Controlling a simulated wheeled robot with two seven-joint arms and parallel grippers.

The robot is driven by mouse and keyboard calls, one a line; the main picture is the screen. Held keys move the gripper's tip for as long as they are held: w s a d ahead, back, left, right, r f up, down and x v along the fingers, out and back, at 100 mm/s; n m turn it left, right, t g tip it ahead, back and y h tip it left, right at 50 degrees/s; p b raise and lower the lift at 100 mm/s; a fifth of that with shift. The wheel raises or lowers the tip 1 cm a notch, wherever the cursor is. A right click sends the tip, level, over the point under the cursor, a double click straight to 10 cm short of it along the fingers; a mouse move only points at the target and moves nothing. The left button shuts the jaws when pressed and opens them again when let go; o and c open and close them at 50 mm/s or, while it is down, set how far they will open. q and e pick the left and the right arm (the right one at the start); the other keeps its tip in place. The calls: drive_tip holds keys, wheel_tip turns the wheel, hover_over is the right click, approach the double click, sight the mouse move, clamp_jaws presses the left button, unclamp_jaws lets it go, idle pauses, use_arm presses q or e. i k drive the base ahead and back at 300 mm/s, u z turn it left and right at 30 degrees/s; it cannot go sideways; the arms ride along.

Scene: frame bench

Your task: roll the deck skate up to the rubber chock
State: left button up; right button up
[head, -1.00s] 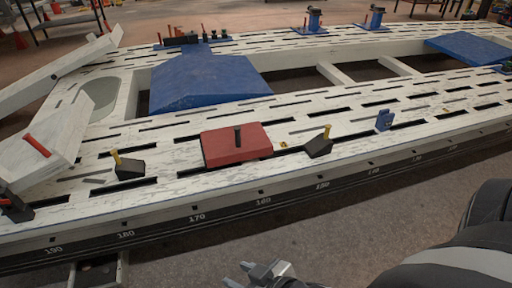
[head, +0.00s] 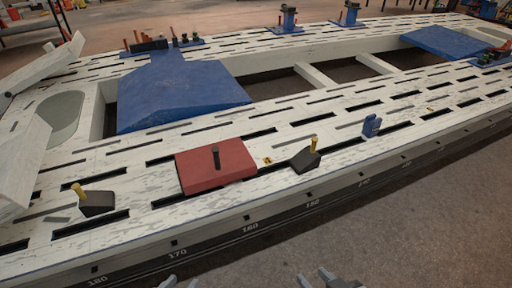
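The deck skate appears to be the flat red block (head: 216,168) with a short dark upright post, lying on the pale slotted deck (head: 130,232). A black wedge chock (head: 308,160) with a yellow peg stands to its right, with a small gap between them. A second black wedge (head: 97,205) with a yellow peg stands farther off to its left. My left gripper (head: 182,281) shows only its fingertips at the bottom edge, apart and empty. My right gripper (head: 313,277) is at the bottom edge, fingers apart and empty. Both are in front of the deck, away from the skate.
A small blue block (head: 371,126) stands on the deck to the right of the right wedge. A small yellow tag (head: 268,160) lies between skate and right wedge. Large blue panels (head: 175,92) and frame openings lie behind. Pale beams (head: 20,165) rise at the left.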

sight(206, 167)
drive_tip(key=z, duration=0.05)
drive_tip(key=i, duration=0.8)
drive_tip(key=u, duration=0.8)
drive_tip(key=i, duration=0.3)
drive_tip(key=u, duration=0.4)
